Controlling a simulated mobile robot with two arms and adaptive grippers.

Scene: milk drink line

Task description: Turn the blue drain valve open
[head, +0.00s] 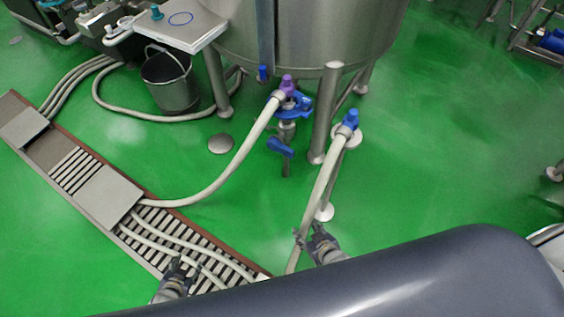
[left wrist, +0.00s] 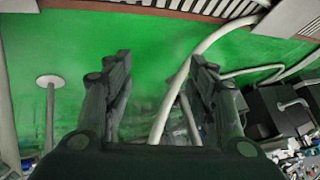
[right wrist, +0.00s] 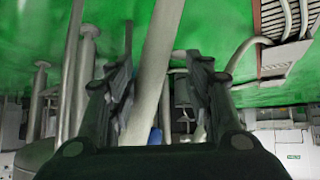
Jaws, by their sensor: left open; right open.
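Under the steel tank (head: 310,35), a blue lever handle (head: 281,147) hangs on the outlet pipework. A blue fitting (head: 298,104) with a purple cap (head: 288,84) sits just above it. I cannot tell which blue part is the drain valve or its position. My left gripper (head: 176,268) is open and empty over the floor drain, well left of and below the valve. My right gripper (head: 316,240) is open beside a pale hose (head: 322,190). In the right wrist view, this hose passes between the spread fingers (right wrist: 160,68); contact is unclear.
The pale hose runs up to a blue coupling (head: 350,119) on a thin stand. Another hose (head: 225,178) curves from the purple cap to the drain channel (head: 110,195). A tank leg (head: 325,115) stands right of the valve. A bucket (head: 172,88) is left. Green floor is free at right.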

